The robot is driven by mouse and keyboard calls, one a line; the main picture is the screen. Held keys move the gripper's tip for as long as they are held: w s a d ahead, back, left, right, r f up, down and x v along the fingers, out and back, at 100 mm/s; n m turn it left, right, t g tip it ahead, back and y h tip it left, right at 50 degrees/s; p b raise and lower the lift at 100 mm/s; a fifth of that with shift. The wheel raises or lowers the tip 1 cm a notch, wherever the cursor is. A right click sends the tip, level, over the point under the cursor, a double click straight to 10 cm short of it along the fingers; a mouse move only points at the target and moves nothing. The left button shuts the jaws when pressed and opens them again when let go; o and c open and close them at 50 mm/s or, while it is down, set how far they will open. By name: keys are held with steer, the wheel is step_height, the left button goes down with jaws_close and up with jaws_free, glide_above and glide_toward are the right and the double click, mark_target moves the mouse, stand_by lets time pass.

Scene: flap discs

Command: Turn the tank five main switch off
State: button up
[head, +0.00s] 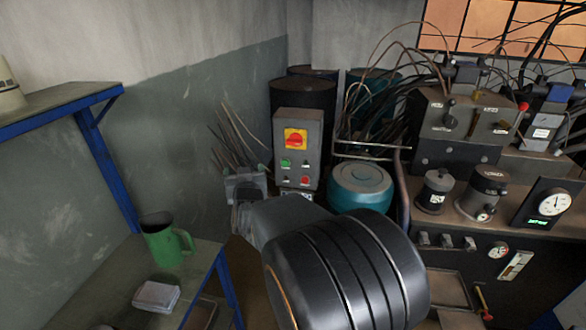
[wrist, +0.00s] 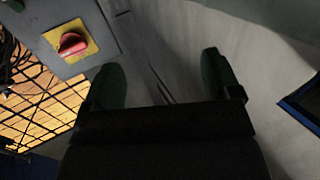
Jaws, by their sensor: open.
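A grey control box (head: 298,150) stands behind my arm in the head view. Its face carries a red rotary switch (head: 295,139) on a yellow plate, with small green and red buttons below. I cannot read its label or tell the switch's setting. In the wrist view the red switch (wrist: 72,43) on its yellow plate is at the upper left, beyond and left of the left finger. My gripper (wrist: 162,78) is open and empty, its fingers wide apart and not touching the switch.
A teal drum (head: 361,186) stands right of the box, beside a bench of machines and cables (head: 460,120). Loose rods (head: 238,140) lean on its left. A green jug (head: 166,240) stands on the blue-framed shelf at left.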

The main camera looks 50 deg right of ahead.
mark_target(294, 144)
steer(key=s+d+f+m+g+h+b, duration=0.3)
steer(key=s+d+f+m+h+b, duration=0.2)
steer(key=d+h, duration=0.5)
steer(key=x, duration=0.8)
steer(key=p+x, duration=0.1)
steer(key=x, duration=0.4)
steer(key=shift+s+d+r, duration=0.1)
steer(key=shift+s+r, duration=0.05)
steer(key=shift+r, duration=0.2)
steer(key=shift+c, duration=0.3)
steer(key=c, duration=0.9)
steer(key=shift+o, duration=0.2)
